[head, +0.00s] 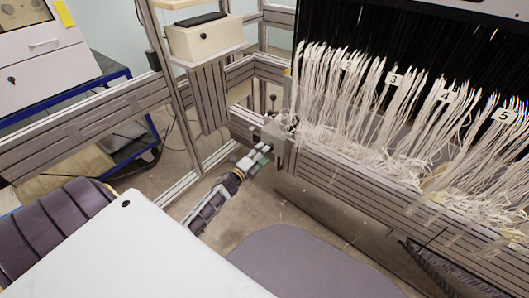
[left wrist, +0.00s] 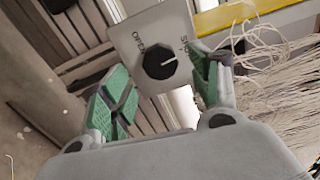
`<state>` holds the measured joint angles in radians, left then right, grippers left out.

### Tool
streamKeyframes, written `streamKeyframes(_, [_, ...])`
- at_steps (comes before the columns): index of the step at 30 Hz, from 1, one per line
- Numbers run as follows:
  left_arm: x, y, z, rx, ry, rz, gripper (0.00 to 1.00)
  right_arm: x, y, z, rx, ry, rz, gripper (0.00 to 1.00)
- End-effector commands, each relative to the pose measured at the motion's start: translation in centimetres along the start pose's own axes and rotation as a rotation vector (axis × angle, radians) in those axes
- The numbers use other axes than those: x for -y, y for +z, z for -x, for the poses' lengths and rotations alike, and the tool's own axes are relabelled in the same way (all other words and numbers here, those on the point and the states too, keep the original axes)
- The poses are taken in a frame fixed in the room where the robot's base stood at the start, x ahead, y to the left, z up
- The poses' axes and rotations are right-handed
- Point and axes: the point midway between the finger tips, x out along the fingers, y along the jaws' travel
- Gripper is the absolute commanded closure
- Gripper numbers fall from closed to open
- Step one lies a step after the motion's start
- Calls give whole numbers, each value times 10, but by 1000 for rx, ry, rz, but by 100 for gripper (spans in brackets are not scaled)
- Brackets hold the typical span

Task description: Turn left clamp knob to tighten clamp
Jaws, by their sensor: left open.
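In the head view my left gripper (head: 253,161) is close to the grey clamp housing (head: 277,143) at the left end of the loom beam. The knob is not clear there. My right gripper is not in view.
White warp threads (head: 345,105) with numbered tags hang along the loom beam (head: 370,185) to the right of the clamp. Loose threads (left wrist: 262,50) lie near the right finger. A metal frame post (head: 175,75) stands behind my left arm. A beige box (head: 204,37) sits above.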

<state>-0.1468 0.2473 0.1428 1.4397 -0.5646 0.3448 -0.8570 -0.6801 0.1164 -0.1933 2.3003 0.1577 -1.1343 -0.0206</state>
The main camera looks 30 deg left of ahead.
Motion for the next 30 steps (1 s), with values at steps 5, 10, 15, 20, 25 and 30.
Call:
streamKeyframes(5, [0, 0, 17, 0, 0, 1, 38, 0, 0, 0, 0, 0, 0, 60])
streamKeyframes(10, [-1, -1, 32, 0, 1, 1, 38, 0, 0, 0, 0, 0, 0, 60])
streamKeyframes(15, [-1, 0, 47, 0, 1, 2, 38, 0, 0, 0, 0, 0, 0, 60])
streamKeyframes(20, [-1, 0, 62, 0, 1, 2, 38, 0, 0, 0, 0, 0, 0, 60])
streamKeyframes(25, [0, 0, 75, 0, 0, 1, 38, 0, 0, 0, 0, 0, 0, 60])
streamKeyframes(30, [0, 0, 83, 0, -1, 1, 38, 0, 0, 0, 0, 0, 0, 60])
